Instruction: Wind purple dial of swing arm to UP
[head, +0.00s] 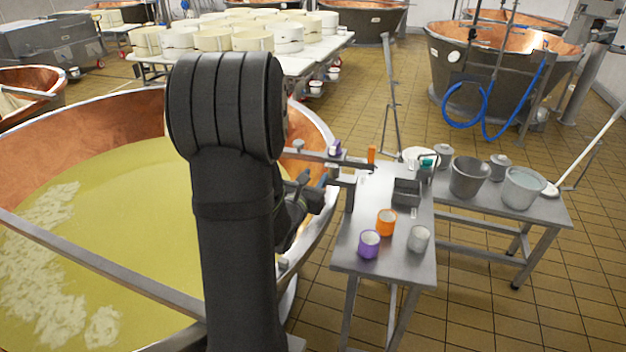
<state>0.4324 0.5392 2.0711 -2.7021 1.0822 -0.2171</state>
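The swing arm (313,155) is a thin metal bar that reaches from the vat's rim toward the small steel table. A small purple dial (335,147) sits on top of it. Its markings and pointer are too small to read. My black arm stands upright in the middle of the head view and hides part of the vat and of the swing arm's left side. My gripper (322,186) is just below the bar and close to the dial, partly hidden behind my arm. I cannot tell whether it touches anything or whether its fingers are apart.
A copper vat (100,108) of yellow liquid fills the left. The steel table (370,195) holds a purple cup (369,244), an orange cup (386,222), a grey cup (418,239) and a dark box (407,192). Buckets (469,177) stand on a table at right.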

